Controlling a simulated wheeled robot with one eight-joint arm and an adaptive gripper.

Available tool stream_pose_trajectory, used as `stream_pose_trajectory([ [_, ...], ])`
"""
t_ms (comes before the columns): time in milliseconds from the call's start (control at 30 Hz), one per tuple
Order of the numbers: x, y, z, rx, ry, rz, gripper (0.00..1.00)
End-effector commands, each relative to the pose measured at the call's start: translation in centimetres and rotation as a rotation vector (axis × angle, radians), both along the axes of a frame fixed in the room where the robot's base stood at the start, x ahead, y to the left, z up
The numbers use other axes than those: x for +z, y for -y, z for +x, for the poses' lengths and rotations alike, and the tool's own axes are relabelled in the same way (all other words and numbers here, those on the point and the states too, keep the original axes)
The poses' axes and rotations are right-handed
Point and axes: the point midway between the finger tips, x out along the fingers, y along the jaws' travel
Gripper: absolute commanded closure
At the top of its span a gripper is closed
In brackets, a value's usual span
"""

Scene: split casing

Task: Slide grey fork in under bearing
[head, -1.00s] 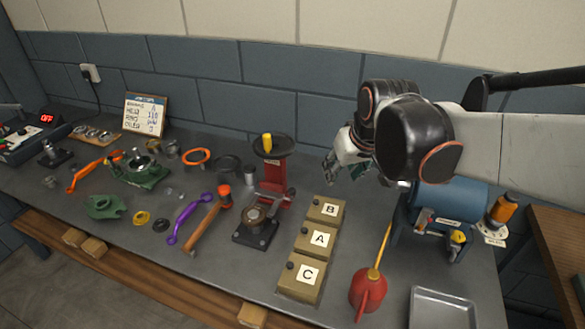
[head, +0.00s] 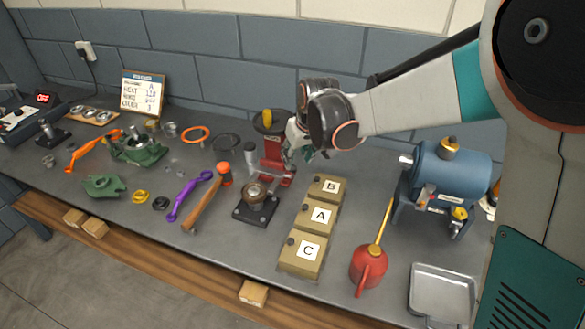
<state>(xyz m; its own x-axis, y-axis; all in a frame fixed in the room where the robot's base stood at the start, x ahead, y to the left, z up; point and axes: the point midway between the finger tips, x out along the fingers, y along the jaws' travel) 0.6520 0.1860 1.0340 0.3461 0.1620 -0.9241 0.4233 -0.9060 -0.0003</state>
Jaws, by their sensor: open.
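A brown-and-grey ring-shaped part, probably the bearing (head: 258,190), sits on a dark square block (head: 256,211) in front of the red press (head: 272,160). I cannot make out the grey fork for certain; my gripper and the press crowd that spot. My gripper (head: 297,157) is open, just right of the red press column, above and behind the bearing. Its fingertips are small and partly blend with the press, so I cannot tell whether they touch anything.
Boxes marked B (head: 328,187), A (head: 319,215) and C (head: 303,251) stand right of the block. A red oil can (head: 369,264), a metal tray (head: 442,297) and a blue machine (head: 452,172) are further right. A hammer (head: 203,208) and purple handle (head: 188,194) lie left.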

Motion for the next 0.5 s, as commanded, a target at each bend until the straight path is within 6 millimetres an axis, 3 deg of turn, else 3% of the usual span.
stream_pose_trajectory([
  [33, -1.3, -0.2, 0.4, 0.000, 0.000, 0.000, 0.59],
  [200, -4.2, -0.7, 1.5, 0.000, 0.000, 0.000, 0.59],
  [500, -7.2, -1.2, 2.7, 0.000, 0.000, 0.000, 0.59],
])
